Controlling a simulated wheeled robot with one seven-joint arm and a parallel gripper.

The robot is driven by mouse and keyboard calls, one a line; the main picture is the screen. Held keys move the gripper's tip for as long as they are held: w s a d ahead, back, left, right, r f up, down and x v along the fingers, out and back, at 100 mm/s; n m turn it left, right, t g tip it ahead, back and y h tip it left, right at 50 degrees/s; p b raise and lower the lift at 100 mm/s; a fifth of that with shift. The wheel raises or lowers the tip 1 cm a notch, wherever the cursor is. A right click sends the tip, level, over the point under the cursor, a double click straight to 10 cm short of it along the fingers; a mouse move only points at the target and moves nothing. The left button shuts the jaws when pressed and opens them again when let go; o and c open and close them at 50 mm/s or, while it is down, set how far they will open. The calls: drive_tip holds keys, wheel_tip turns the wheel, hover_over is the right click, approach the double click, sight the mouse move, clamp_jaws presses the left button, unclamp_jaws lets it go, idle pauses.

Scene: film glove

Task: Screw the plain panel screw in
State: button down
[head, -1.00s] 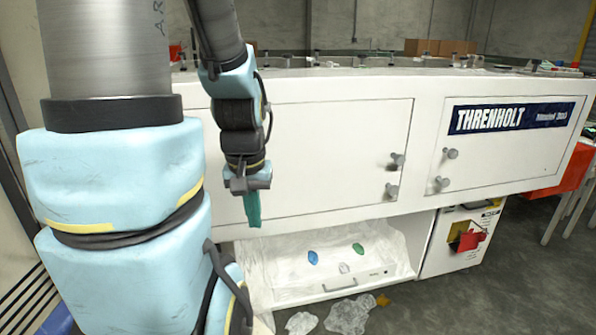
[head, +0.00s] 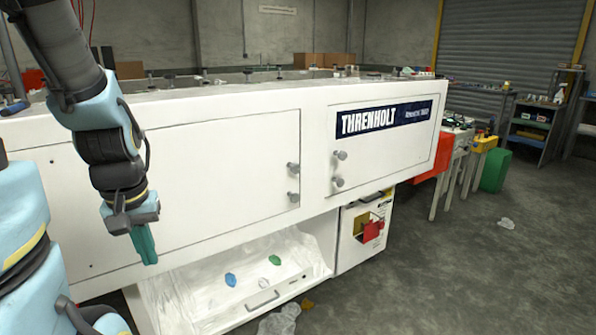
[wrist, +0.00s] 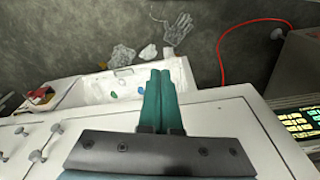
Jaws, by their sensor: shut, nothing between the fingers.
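My gripper (head: 148,260) has green fingers. They are shut with nothing between them and point down in front of the large left panel (head: 210,150) of the white machine. In the wrist view the closed fingers (wrist: 162,75) reach over the white machine front. Two grey knob-like screws, an upper one (head: 293,168) and a lower one (head: 293,197), stick out at that panel's right edge. Two more, an upper one (head: 340,155) and a lower one (head: 337,181), stand at the left edge of the THRENHOLT panel (head: 385,150). I cannot tell which is the plain one. My gripper touches none of them.
Below the panels is an open white tray (head: 262,300) with small blue and green pieces in it. A red and yellow item (head: 370,228) hangs on the white box beside it. Crumpled clear film (head: 280,318) lies on the floor. The floor (head: 460,270) at right is mostly clear.

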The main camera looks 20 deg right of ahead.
sight(297, 168)
drive_tip(key=c, duration=1.6)
unclamp_jaws()
